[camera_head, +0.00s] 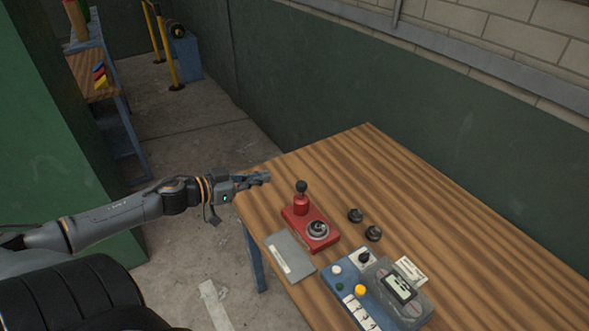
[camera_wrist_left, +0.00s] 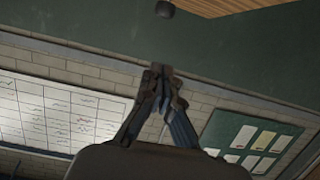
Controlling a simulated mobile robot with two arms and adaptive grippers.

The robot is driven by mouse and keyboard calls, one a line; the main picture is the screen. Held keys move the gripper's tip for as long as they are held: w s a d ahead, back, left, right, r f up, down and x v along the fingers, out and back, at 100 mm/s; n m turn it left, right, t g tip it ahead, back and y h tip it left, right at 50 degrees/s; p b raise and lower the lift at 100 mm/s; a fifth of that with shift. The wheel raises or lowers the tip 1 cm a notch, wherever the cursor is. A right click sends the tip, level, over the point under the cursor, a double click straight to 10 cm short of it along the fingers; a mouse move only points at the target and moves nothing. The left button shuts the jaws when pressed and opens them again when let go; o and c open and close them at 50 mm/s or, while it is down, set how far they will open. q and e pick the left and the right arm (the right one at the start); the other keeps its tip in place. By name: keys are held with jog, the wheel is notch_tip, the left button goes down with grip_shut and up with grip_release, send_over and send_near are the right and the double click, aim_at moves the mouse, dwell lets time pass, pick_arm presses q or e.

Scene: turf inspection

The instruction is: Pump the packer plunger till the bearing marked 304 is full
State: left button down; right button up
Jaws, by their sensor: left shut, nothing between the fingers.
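The red packer (camera_head: 309,225) stands on the wooden table with a black-knobbed plunger (camera_head: 302,188) at its back end. A round bearing (camera_head: 317,229) sits at the packer's front end; no marking is readable on it. Two dark round parts (camera_head: 355,215) (camera_head: 374,233) lie to the right of the packer. My left gripper (camera_head: 266,177) is shut and empty, left of the plunger knob and apart from it, over the table's left corner. In the left wrist view its fingertips (camera_wrist_left: 160,70) meet, with a dark rounded knob beyond them at the top. My right gripper is not in view.
A grey plate (camera_head: 290,257) lies left of the packer. The right of the wooden table (camera_head: 480,240) is clear. A green wall runs behind.

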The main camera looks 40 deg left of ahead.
pick_arm(q)
jog(key=p, duration=0.2)
send_over(301, 190)
jog(key=a, duration=0.2)
jog(key=shift+f, duration=0.6)
jog(key=f, duration=0.4)
jog(key=shift+s+f, duration=0.25)
jog(key=shift+s, duration=0.15)
